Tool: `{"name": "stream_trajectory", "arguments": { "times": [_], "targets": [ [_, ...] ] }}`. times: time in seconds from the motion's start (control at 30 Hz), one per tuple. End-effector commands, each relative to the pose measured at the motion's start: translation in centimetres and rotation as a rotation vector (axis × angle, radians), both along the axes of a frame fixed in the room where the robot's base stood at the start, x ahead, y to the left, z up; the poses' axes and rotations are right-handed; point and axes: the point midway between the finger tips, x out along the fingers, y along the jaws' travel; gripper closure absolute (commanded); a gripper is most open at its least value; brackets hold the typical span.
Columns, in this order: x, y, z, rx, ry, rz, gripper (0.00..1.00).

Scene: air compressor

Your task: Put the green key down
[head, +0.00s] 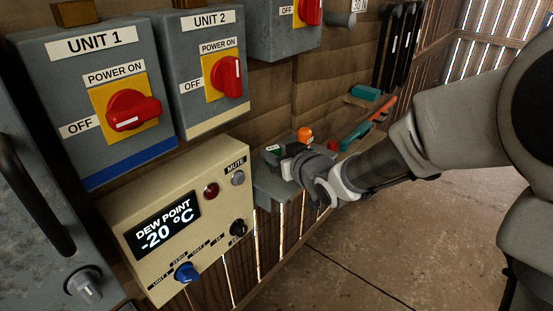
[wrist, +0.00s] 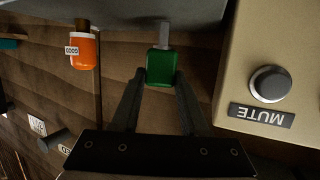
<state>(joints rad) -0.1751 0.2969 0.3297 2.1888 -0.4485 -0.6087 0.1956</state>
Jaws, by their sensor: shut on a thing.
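The green key (wrist: 161,68) has a green head and a grey metal shaft. In the wrist view its head is between the two fingertips of my gripper (wrist: 160,78), which is shut on it. The shaft points toward a grey surface (wrist: 200,12) at the top of that view; I cannot tell whether it touches it. In the head view my gripper (head: 287,158) is over a small grey wall shelf (head: 272,186), with a bit of green at its tip. The fingers partly hide the key there.
An orange-headed key (wrist: 84,52) is close beside the green one. A beige dew point panel (head: 180,225) with a MUTE button (wrist: 269,84) is close on the other side. UNIT 1 (head: 95,100) and UNIT 2 (head: 205,70) switch boxes hang above. Teal and red tools (head: 365,125) lie farther right.

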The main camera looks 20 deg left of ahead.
Motion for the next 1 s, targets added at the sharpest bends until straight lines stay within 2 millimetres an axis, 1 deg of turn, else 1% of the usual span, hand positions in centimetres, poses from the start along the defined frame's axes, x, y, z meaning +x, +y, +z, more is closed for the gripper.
{"name": "stream_trajectory", "arguments": {
  "times": [0.03, 0.27, 0.4, 0.43, 0.57, 0.6, 0.87, 0.97, 1.0],
  "targets": [
    [0.01, 0.0, -0.48, 0.0, 0.0, 0.0, 1.0],
    [0.03, -0.02, -0.32, 0.001, -0.002, -0.001, 1.0],
    [0.03, -0.02, -0.84, 0.001, -0.002, 0.0, 1.0],
    [0.03, -0.02, -0.66, 0.0, -0.001, 0.0, 0.51],
    [0.03, -0.03, -0.63, 0.0, -0.001, 0.0, 0.27],
    [0.03, -0.03, -0.63, 0.0, -0.001, 0.0, 0.26],
    [0.03, -0.02, -0.56, 0.0, -0.001, 0.0, 0.26],
    [0.03, -0.02, -0.09, 0.0, -0.001, 0.0, 0.26],
    [-0.19, -0.3, 0.06, 0.0, -0.002, -0.002, 0.26]
  ]
}}
